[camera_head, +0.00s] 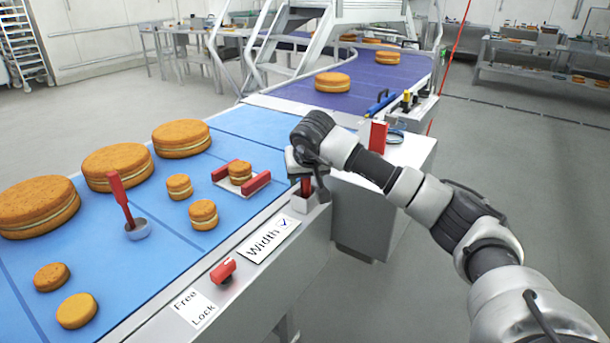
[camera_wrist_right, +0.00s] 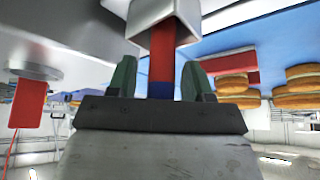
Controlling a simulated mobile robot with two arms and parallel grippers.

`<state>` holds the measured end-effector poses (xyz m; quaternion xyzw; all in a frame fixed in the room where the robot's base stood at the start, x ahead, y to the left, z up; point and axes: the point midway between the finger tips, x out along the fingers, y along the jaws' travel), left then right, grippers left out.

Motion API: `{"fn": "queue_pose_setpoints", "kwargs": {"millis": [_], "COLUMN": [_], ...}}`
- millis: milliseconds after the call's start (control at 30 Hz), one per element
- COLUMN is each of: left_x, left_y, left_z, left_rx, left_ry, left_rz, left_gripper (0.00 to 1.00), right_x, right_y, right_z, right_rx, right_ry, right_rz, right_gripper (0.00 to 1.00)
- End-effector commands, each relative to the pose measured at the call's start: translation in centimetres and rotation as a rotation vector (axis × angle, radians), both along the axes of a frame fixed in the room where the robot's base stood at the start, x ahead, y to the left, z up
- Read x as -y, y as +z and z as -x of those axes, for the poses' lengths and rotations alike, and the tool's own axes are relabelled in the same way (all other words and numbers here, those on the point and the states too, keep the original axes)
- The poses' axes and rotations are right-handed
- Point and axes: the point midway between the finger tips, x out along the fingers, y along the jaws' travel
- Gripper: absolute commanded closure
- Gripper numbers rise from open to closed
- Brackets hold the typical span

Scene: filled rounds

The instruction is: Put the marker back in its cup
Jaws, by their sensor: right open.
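The marker (camera_head: 306,187) is a red stick standing in a square grey-white cup (camera_head: 302,204) at the conveyor's right edge, beside the Width label. In the right wrist view the marker (camera_wrist_right: 162,50) has a dark blue end, and its other end is inside the cup (camera_wrist_right: 158,10). My right gripper (camera_head: 304,177) is above the cup. In the wrist view its green fingers (camera_wrist_right: 160,72) are open, one on each side of the marker, with a gap on both sides. My left gripper is not in view.
A red-handled tool (camera_head: 121,197) stands in a small round base on the blue belt. Several filled rounds (camera_head: 181,138) lie on the belt. One small round sits between red bars (camera_head: 258,183). A red knob (camera_head: 223,270) sits by the Free Lock label. A red block (camera_head: 378,135) stands behind my arm.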

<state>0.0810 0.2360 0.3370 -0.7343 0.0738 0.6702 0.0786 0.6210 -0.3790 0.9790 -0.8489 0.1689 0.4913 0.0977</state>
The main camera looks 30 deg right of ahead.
Motion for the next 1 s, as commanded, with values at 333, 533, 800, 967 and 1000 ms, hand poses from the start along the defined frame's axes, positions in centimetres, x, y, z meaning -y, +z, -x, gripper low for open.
{"fn": "queue_pose_setpoints", "kwargs": {"millis": [333,533,800,967,1000], "left_x": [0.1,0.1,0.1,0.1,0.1], "left_y": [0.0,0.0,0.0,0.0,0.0], "left_z": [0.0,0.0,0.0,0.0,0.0], "left_rx": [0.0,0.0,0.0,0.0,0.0], "left_ry": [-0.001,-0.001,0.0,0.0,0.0], "left_rz": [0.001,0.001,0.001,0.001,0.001], "left_gripper": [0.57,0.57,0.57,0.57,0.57], "right_x": [-0.8,-1.6,-2.2,-2.3,-2.3], "right_y": [4.0,7.8,10.5,10.8,10.8], "right_z": [1.8,3.8,5.3,5.5,5.5], "right_rx": [0.005,0.004,0.001,0.0,0.0], "right_ry": [0.002,0.0,0.0,-0.001,-0.001], "right_rz": [0.001,0.001,0.0,0.0,0.0], "right_gripper": [0.49,0.49,0.49,0.49,0.49]}}
